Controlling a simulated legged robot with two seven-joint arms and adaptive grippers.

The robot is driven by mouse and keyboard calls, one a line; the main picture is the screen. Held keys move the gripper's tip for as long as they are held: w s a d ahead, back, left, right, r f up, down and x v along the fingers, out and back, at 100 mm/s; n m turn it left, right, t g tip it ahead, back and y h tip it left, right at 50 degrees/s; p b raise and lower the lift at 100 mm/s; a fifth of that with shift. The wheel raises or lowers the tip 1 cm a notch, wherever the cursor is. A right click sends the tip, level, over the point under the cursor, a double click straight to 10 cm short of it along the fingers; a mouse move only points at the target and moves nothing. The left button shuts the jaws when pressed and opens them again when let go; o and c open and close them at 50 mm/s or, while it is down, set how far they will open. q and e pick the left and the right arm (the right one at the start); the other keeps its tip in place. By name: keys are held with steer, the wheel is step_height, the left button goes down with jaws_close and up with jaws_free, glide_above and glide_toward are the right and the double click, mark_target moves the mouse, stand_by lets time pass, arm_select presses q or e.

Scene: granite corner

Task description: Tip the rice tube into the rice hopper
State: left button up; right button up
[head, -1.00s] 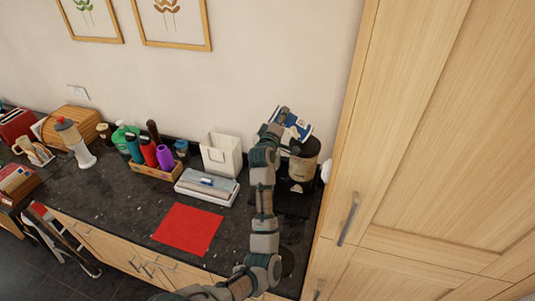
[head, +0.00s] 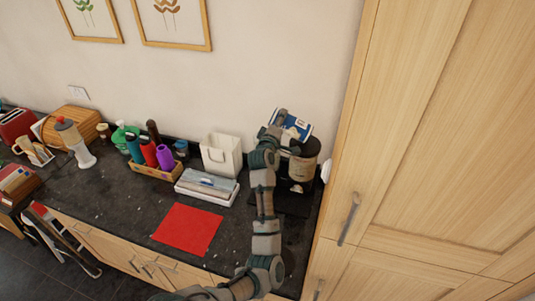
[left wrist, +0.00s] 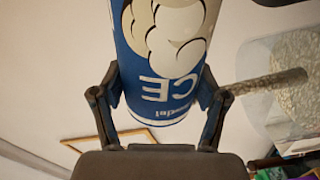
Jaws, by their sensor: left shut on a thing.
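My left gripper (left wrist: 158,102) is shut on the rice tube (left wrist: 165,55), a blue and white cylinder with printed lettering. My left gripper (head: 280,130) partly covers the tube there. In the left wrist view a speckled, grain-like column runs beside the right finger towards the clear hopper (left wrist: 290,55), which holds grain. The tube's mouth is hidden. My right gripper is not in view.
A white bag-like holder (head: 221,155) and a grey-white box (head: 207,187) stand left of my arm. A crate of bottles (head: 155,170) is further left. A red mat (head: 188,229) lies in front. A tall wooden cabinet (head: 440,150) bounds the right side.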

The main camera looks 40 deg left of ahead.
arm_select(q)
steer(key=shift+f, duration=0.1)
stand_by(0.3)
steer(key=shift+f+n, duration=0.2)
steer(key=shift+n, duration=0.1)
steer(key=shift+a+f+n, duration=0.1)
steer(key=shift+f+n, duration=0.1)
steer(key=shift+n, duration=0.1)
stand_by(0.3)
steer(key=shift+a+f+n, duration=0.1)
steer(key=shift+f+n, duration=0.25)
steer(key=shift+n, duration=0.05)
steer(key=shift+f, duration=0.1)
